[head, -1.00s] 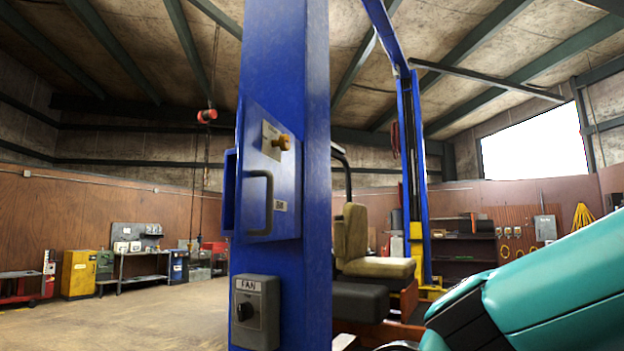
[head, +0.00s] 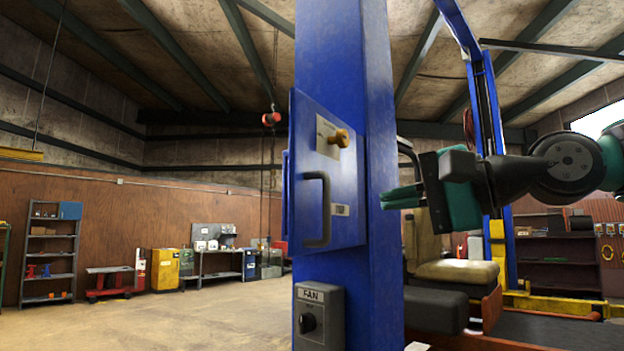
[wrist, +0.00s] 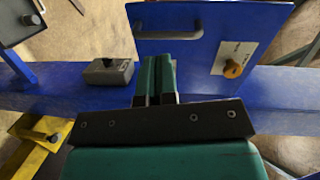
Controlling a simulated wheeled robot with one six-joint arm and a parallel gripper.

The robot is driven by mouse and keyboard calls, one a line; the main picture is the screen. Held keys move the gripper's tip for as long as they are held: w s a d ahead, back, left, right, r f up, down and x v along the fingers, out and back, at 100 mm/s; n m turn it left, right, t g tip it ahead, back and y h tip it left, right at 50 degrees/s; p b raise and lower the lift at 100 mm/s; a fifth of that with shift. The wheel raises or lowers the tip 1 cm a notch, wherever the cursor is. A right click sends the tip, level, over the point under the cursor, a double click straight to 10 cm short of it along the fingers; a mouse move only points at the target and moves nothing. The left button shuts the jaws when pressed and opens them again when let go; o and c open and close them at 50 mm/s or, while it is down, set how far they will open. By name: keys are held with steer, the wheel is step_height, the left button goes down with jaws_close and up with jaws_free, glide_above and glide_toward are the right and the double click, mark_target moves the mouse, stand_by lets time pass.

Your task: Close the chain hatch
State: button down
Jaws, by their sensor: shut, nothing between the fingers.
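The chain hatch is a blue door (head: 345,205) on the blue lift column (head: 372,290). It has a dark bar handle (head: 325,210), a brass knob (head: 340,138) and small labels. It appears to stand ajar, angled out from the column, with a blue part showing behind its left edge. How wide the gap is cannot be told. In the wrist view the door (wrist: 195,50) fills the top. My gripper (head: 385,197) is shut and empty, just right of the column in the head view. Its teal fingers (wrist: 157,62) point towards the door; I see no clear contact.
A grey FAN switch box (head: 318,315) sits on the column below the hatch; it also shows in the wrist view (wrist: 108,72). A seat (head: 455,270) and second blue post (head: 487,130) stand behind. Open floor (head: 180,320) lies to the left.

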step_height(320, 180, up, 4)
steer(key=y, duration=0.1)
steer(key=m+p, duration=0.1)
steer(key=p, duration=0.6)
glide_toward(296, 179)
steer(key=x, duration=0.6)
steer(key=shift+a+r, duration=0.1)
steer(key=shift+a, duration=0.15)
steer(key=shift+w+a, duration=0.3)
steer(key=shift+a, duration=0.2)
steer(key=shift+w+t, duration=0.1)
steer(key=shift+t, duration=0.2)
